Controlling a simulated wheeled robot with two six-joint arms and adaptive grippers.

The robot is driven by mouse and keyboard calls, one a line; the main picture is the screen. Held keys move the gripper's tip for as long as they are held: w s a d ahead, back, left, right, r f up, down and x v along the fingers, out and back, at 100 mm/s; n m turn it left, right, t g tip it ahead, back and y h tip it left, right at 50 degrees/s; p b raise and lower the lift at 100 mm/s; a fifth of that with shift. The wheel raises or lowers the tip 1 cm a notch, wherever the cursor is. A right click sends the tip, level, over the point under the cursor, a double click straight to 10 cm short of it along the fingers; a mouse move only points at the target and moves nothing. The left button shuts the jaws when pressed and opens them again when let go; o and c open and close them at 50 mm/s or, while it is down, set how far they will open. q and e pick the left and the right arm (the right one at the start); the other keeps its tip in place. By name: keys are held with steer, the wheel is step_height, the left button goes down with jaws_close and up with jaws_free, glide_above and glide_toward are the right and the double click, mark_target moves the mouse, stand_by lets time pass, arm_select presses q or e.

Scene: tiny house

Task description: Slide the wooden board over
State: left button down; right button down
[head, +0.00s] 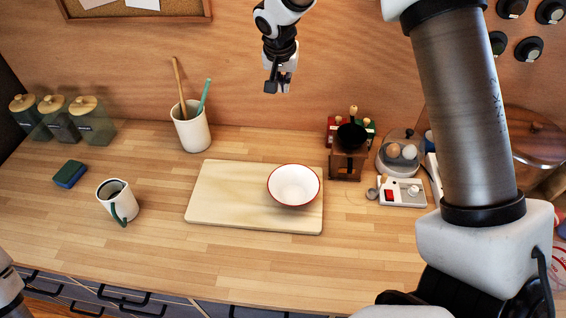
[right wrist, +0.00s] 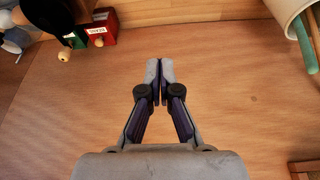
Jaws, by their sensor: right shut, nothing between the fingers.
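The wooden board (head: 225,195) is a pale rectangle lying flat on the middle of the counter in the head view. A white bowl with a red rim (head: 293,186) rests on its right half. My right gripper (head: 277,87) is above and behind the board, in front of the back wall, touching nothing that I can see. In the right wrist view its fingers (right wrist: 160,72) are together and empty, and the board does not show there. My left gripper is not in view.
A utensil crock (head: 192,133) stands behind the board. A mug (head: 118,203) and a sponge (head: 69,174) are to its left. A coffee grinder (head: 346,163) and an egg cooker (head: 401,152) stand to its right. The counter in front of the board is clear.

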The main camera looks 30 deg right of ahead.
steer(key=b, duration=1.7)
glide_above(283, 163)
step_height(283, 163, down, 18)
steer(key=p+x, duration=0.2)
steer(key=x, duration=0.8)
steer(key=shift+s, duration=0.2)
steer(key=s+a, duration=0.1)
steer(key=s+a+p, duration=0.1)
steer(key=s+a, duration=0.1)
steer(key=shift+s+r, duration=0.1)
steer(key=shift+r, duration=0.1)
steer(key=shift+d+f, duration=0.15)
steer(key=shift+f, duration=0.05)
